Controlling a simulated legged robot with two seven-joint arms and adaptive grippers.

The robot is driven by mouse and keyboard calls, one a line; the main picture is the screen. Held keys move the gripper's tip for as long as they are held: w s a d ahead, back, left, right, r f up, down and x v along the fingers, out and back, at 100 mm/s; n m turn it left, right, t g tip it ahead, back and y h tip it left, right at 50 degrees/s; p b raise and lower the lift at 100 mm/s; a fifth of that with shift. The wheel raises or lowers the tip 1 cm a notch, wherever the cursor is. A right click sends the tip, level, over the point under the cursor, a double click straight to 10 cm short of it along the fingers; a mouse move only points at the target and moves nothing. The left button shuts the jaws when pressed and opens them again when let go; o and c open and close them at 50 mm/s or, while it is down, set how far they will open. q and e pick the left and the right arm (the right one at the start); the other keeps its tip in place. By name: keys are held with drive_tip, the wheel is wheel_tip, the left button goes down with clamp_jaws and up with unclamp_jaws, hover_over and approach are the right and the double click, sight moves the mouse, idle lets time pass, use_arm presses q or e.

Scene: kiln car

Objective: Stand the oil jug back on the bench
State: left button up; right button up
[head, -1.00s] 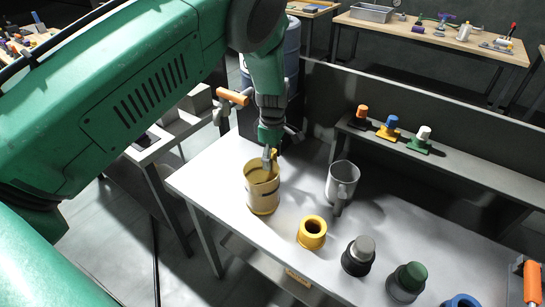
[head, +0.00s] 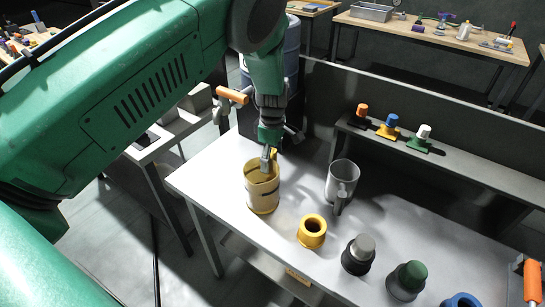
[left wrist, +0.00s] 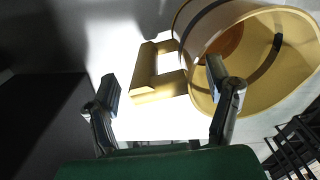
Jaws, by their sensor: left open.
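A cream and yellow jug (head: 262,194) stands upright on the left end of the white bench (head: 215,180). In the left wrist view the jug (left wrist: 285,70) shows its open mouth and its squared yellow handle (left wrist: 150,75). My left gripper (head: 267,158) points down at the jug's rim on the handle side. In the left wrist view its fingers (left wrist: 165,88) are apart, with the handle between them and one finger overlapping the jug's rim. I cannot tell whether they touch. A grey jug (head: 342,178) with a handle stands upright to the right. My right gripper is not in view.
A yellow ring (head: 312,231), a grey-topped piece (head: 358,256) and a green-topped piece (head: 407,281) stand along the bench's front. A raised shelf (head: 460,166) holds small coloured pieces at the back. An orange-handled clamp (head: 232,96) is at the bench's far left corner.

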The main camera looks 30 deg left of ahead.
use_arm(q)
drive_tip(key=shift+r, duration=0.1)
drive_tip(key=shift+w+r+p, duration=0.1)
drive_tip(key=shift+r+p, duration=2.8)
drive_tip(key=shift+r, duration=1.05)
drive_tip(key=shift+r, duration=0.15)
wheel_tip(320, 180, up, 12)
drive_tip(key=shift+w+f, duration=0.2)
drive_tip(key=shift+f, duration=0.05)
